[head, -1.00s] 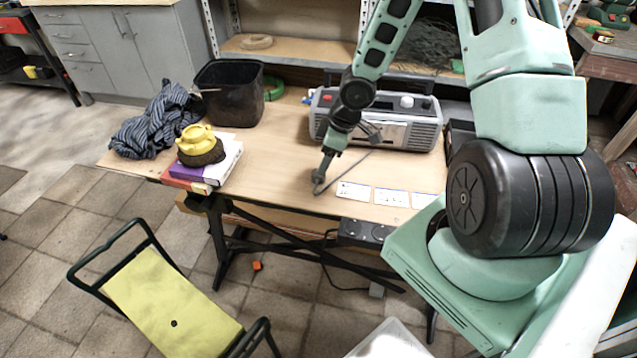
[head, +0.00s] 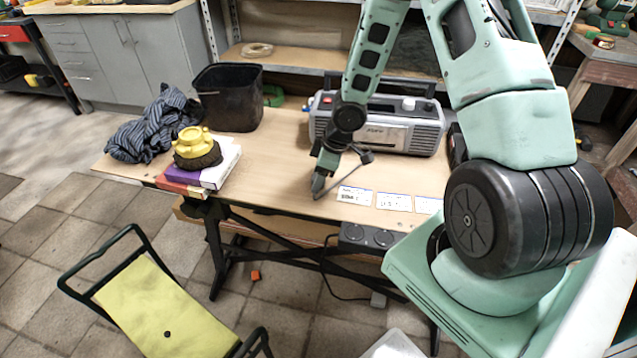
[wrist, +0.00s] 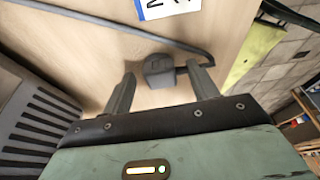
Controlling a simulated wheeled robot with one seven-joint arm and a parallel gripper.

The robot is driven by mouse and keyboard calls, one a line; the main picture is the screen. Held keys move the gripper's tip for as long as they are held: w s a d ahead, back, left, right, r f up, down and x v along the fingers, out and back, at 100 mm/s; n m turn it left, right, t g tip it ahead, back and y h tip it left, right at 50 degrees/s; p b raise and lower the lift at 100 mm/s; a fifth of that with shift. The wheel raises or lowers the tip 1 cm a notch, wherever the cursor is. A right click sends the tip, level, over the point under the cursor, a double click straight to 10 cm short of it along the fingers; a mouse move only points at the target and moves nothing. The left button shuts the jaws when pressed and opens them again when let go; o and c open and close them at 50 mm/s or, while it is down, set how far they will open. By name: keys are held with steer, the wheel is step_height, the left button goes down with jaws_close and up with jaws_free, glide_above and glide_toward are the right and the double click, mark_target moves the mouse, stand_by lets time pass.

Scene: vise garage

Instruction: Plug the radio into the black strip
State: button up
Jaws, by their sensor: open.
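The grey radio (head: 420,130) stands at the back of the workbench; its grille side shows at the left in the wrist view (wrist: 30,125). Its dark plug (wrist: 160,72) lies on the bench top, with a grey cable (wrist: 95,20) running past it. My gripper (head: 318,186) is low over the bench near the front edge. In the wrist view my gripper's fingers are open, one on each side of the plug, with gaps visible. The black strip (head: 367,238) with round sockets is at the bench's front, below the top, right of my gripper.
White label cards (head: 393,201) lie right of my gripper. Books (head: 215,170) with a yellow-topped object (head: 192,140), a striped cloth (head: 150,130) and a black bin (head: 228,98) occupy the left. A yellow-seated folding stool (head: 165,305) stands in front.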

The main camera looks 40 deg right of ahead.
steer(key=c, duration=1)
steer(key=shift+r, duration=0.1)
step_height(320, 180, up, 10)
steer(key=p, duration=0.6)
